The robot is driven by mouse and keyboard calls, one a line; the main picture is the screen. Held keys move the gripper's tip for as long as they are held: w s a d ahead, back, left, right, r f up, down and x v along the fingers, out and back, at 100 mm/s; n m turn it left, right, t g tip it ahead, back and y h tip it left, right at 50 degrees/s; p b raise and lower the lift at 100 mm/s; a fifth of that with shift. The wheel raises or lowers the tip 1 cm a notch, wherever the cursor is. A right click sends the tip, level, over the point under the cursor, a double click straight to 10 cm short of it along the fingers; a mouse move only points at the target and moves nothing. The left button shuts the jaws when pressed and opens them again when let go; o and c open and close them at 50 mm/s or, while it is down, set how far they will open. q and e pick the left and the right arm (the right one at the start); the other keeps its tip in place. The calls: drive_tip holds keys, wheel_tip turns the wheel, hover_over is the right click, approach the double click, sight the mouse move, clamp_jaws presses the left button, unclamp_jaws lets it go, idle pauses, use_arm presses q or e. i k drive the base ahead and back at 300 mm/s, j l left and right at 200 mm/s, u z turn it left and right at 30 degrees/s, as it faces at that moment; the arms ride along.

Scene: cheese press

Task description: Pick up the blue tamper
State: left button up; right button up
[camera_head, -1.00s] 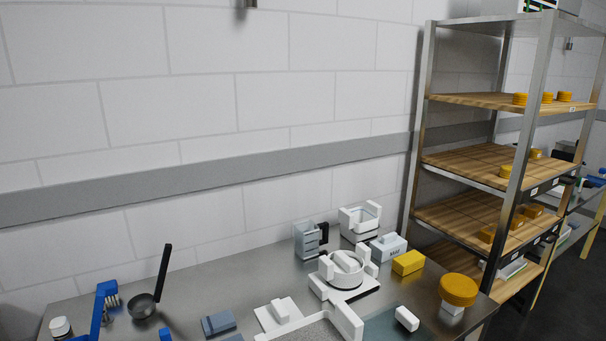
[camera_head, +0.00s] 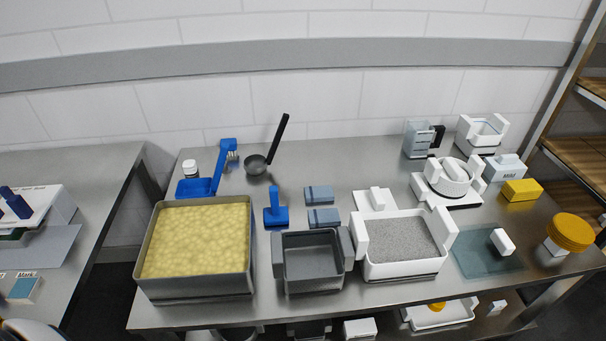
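The blue tamper (camera_head: 276,211) stands upright on the steel table, with a flat blue base and a vertical handle. It is right of the large tub of yellow curds (camera_head: 199,203), behind the dark grey square mould (camera_head: 310,262) and left of two blue-grey blocks (camera_head: 321,205). Nothing is on top of it. Neither of my grippers shows in the head view, so I cannot see their state.
A blue scoop (camera_head: 202,187), a blue brush (camera_head: 229,148) and a ladle (camera_head: 257,164) lie behind the tamper. A white mould with grey mesh (camera_head: 401,241) stands to the right. Some steel tabletop (camera_head: 350,168) is bare behind the blocks.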

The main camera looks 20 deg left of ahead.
sight(275, 215)
drive_tip(key=u, duration=1.45)
drive_tip(key=k+l+u, duration=0.1)
drive_tip(key=l+u, duration=0.3)
drive_tip(key=k+l+u, duration=0.2)
drive_tip(key=l+u, duration=0.15)
drive_tip(key=k+l+u, duration=0.2)
drive_tip(key=u, duration=0.2)
drive_tip(key=l, duration=0.1)
